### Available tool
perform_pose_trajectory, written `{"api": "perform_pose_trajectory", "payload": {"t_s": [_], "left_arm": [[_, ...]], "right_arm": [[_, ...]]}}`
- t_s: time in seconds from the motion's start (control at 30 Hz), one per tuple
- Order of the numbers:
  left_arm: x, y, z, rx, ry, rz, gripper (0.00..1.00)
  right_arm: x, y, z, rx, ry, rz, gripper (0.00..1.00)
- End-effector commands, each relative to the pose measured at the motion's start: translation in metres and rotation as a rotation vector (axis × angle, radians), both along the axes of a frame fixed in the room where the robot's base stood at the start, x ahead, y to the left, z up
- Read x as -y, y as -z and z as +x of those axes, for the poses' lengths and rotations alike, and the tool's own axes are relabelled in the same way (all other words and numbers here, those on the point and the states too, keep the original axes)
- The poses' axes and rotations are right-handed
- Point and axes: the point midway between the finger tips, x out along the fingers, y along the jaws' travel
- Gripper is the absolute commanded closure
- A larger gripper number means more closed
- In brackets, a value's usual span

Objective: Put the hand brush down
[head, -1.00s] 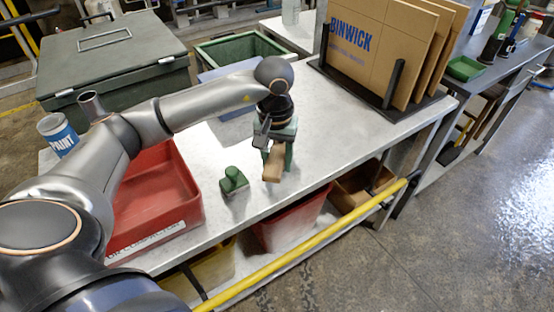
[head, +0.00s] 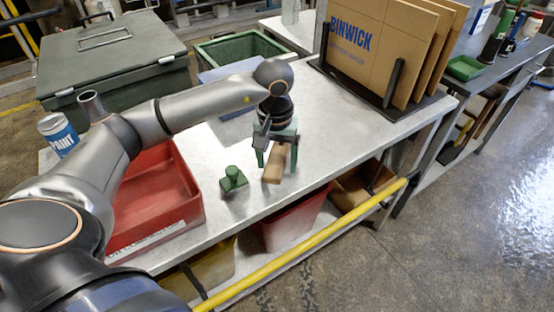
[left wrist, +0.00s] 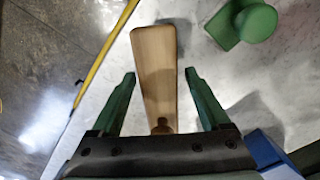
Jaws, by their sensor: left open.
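The hand brush (head: 275,163) lies on the light metal table near its front edge. In the left wrist view its wooden handle (left wrist: 157,75) shows between the fingers, with clear gaps on both sides. Its bristles are hidden. My left gripper (head: 276,162) is open around the brush, fingers apart and not touching it. It also shows in the left wrist view (left wrist: 160,80), with green fingers. My right gripper is out of view.
A green knobbed block (head: 233,180) stands left of the brush. A red tray (head: 155,200) is further left. Cardboard sheets (head: 375,45) stand in a black rack at the back right. A yellow rail (head: 310,245) runs along the front. Tabletop right of the brush is clear.

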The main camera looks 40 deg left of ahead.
Motion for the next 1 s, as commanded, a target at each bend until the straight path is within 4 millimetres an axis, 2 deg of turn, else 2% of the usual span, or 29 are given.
{"api": "perform_pose_trajectory", "payload": {"t_s": [0.4,0.53,0.7,1.0], "left_arm": [[0.0,-0.085,-0.001,0.007,0.001,-0.001,0.21],[0.0,-0.106,-0.002,0.006,-0.001,-0.001,0.21],[0.0,-0.118,-0.003,0.001,0.0,-0.001,0.21],[0.0,-0.12,-0.004,0.001,0.0,-0.001,0.21]], "right_arm": [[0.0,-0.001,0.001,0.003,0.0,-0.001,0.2],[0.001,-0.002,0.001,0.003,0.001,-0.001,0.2],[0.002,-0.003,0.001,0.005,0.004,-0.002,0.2],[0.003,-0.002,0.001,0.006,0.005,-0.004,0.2]]}}
